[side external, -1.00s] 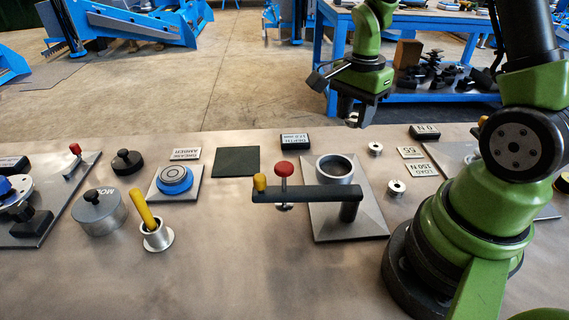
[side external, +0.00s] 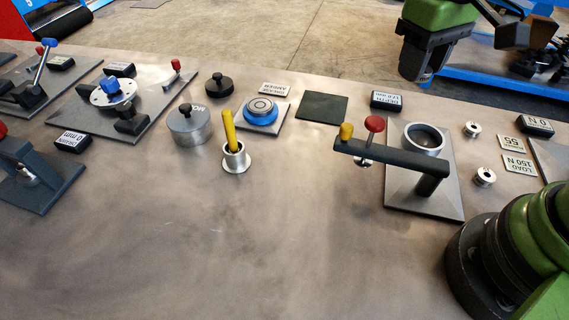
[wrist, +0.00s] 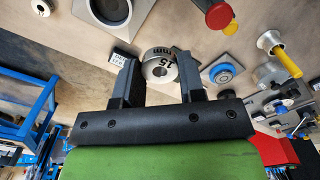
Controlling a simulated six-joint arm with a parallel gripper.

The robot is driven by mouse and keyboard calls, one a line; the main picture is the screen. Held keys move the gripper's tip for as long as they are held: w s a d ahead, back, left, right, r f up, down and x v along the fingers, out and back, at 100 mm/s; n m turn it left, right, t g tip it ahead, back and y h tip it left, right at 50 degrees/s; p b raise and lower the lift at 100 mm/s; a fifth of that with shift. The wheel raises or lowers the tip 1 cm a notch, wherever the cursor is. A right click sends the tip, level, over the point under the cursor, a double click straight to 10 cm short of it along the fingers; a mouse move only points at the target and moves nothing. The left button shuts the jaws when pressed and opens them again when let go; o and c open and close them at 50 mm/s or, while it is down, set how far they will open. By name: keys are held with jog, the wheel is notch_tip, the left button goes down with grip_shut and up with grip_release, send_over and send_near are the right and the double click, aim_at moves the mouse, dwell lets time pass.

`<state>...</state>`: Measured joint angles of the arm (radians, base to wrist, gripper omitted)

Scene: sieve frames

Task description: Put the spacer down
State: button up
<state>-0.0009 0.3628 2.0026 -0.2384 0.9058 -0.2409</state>
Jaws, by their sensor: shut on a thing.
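The spacer is a silver metal ring marked "15 mm" (wrist: 164,59). In the wrist view it sits between the two dark jaws of my gripper (wrist: 158,74), which is shut on it. In the side view my gripper (side external: 417,72) hangs at the top right, behind the hollow metal cup in the picture. The spacer cannot be made out in the side view. A dark square pad (side external: 322,107) lies bare on the table, left of a block with a "DEPTH" label (side external: 386,100).
Left of the pad are a blue-rimmed disc (side external: 261,113) and a yellow handle (side external: 230,132) in a flanged cup. The front table is clear.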

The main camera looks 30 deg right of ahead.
notch_tip(320, 180, up, 4)
jog(key=shift+r, duration=0.2)
jog(key=w+a, duration=0.3)
jog(key=a, duration=0.7)
jog(key=m, duration=0.1)
send_over(299, 188)
notch_tip(299, 188, down, 18)
jog(key=shift+f, duration=2.55)
jog(key=shift+f, duration=0.1)
jog(key=o, duration=1)
jog(key=shift+c, duration=0.2)
